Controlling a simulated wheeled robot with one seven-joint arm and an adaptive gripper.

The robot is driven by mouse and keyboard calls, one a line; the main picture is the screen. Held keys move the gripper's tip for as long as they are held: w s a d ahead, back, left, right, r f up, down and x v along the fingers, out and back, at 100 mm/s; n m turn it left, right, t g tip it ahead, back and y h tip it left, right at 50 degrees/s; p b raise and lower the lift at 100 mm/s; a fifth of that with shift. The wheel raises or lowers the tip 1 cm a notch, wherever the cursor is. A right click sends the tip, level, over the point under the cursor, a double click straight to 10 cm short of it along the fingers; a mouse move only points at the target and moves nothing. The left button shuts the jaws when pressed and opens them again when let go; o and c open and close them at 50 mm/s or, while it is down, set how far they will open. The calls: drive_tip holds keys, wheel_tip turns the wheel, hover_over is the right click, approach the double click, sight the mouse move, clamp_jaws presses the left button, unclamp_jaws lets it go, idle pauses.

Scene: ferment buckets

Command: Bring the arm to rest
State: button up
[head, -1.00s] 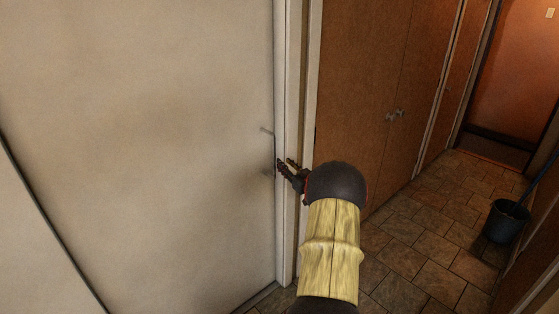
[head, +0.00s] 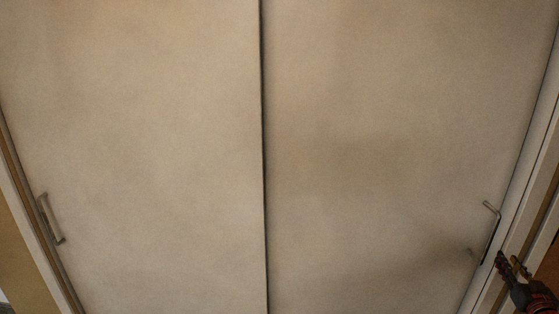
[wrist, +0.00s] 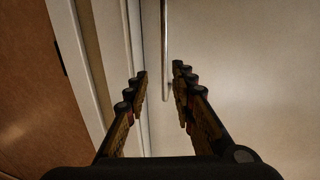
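My gripper (head: 511,264) shows in the lower right corner of the head view, just below and right of the right door's bar handle (head: 490,234). In the wrist view the fingers of my gripper (wrist: 160,80) are spread apart, with nothing clasped between them. The handle (wrist: 165,50) shows there as an upright metal bar in the gap between the fingertips. I cannot tell how far beyond the tips it is. Most of my arm is out of the head view.
Two pale sliding doors, the left (head: 140,140) and the right (head: 390,130), fill the head view and meet at a dark seam. The left door has its own handle (head: 48,218). A brown wooden panel (wrist: 35,100) stands left in the wrist view.

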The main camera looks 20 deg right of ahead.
drive_tip(key=s+d+f+m+g, duration=0.25)
drive_tip(key=s+f+g, duration=0.6)
drive_tip(key=f, duration=0.45)
drive_tip(key=s+a+m+g, duration=0.1)
drive_tip(key=s+a+g, duration=0.1)
drive_tip(key=s+a, duration=0.3)
drive_tip(key=a+r+n+y, duration=0.3)
drive_tip(key=a+r, duration=0.3)
drive_tip(key=a, duration=1.5)
drive_tip(key=a+r+n+y, duration=0.3)
drive_tip(key=a+r, duration=0.4)
drive_tip(key=a, duration=1.5)
drive_tip(key=a+r+n+y, duration=0.2)
drive_tip(key=a+r, duration=0.5)
drive_tip(key=a, duration=1.4)
drive_tip(key=shift+w+a+n+t+y, duration=0.15)
drive_tip(key=shift+w+n+t+y, duration=0.2)
drive_tip(key=shift+n, duration=0.3)
drive_tip(key=shift+s+r, duration=0.1)
